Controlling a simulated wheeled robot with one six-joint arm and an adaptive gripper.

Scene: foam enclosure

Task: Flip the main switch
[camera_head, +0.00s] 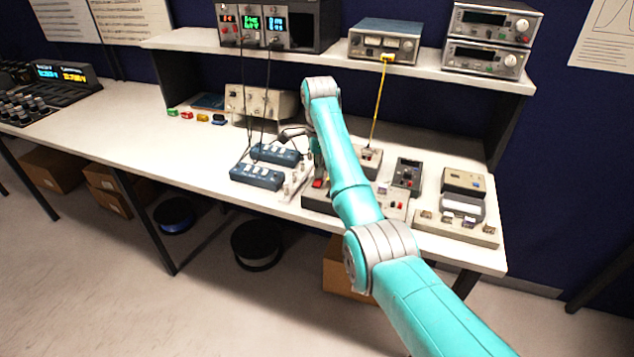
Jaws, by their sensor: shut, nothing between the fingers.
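My teal arm reaches over the bench from the lower right and bends down at its far end. Part of that panel is hidden behind my arm. I cannot tell for certain which control is the main switch, nor its position.
Two blue boxes (257,177) with cables stand left of the panel. A dark meter (407,172) and a beige switch panel (455,228) stand to the right. A yellow cable (379,105) hangs from the shelf (440,73). The bench's left part (130,130) is mostly clear.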

